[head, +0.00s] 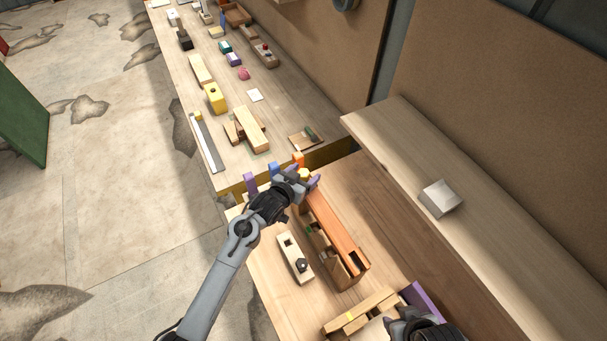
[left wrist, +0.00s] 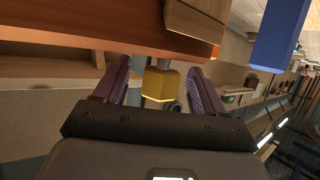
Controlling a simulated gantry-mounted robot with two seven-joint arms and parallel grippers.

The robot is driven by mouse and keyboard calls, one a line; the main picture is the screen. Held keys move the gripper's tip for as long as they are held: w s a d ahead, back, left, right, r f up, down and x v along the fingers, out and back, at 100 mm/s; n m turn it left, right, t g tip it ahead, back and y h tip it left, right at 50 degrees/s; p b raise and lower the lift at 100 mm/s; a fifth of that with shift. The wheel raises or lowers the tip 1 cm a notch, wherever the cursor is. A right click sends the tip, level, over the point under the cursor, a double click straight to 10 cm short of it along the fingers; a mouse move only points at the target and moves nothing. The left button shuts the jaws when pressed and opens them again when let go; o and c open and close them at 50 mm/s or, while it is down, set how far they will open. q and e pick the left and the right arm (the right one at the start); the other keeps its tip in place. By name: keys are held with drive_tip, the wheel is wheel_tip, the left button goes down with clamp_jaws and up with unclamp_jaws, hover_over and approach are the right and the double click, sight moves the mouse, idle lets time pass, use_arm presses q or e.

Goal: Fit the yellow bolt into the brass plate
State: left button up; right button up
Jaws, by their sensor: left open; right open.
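The yellow bolt (head: 304,174) shows as a small yellow head at the far end of the long wooden box on the near bench. In the left wrist view its six-sided yellow head (left wrist: 158,85) is between the two purple fingers of my left gripper (left wrist: 159,70), with gaps on both sides. My left gripper is open around it, not clamped. A greyish shank shows behind the head, against the wood. My right gripper (head: 412,322) is at the bottom edge of the head view, partly cut off. I cannot pick out the brass plate with certainty.
The long wooden box (head: 339,238) has an orange-brown top. A wooden plane-like block (head: 295,259) lies beside it. Blue (head: 274,170) and purple (head: 250,182) blocks stand near my left gripper. A wooden frame (head: 360,311) is by my right gripper. A raised shelf (head: 455,225) borders the right.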

use_arm(q)
drive_tip(key=shift+v, duration=0.8)
drive_tip(key=v, duration=0.9)
drive_tip(key=shift+s+f, duration=0.1)
drive_tip(key=shift+s, duration=0.05)
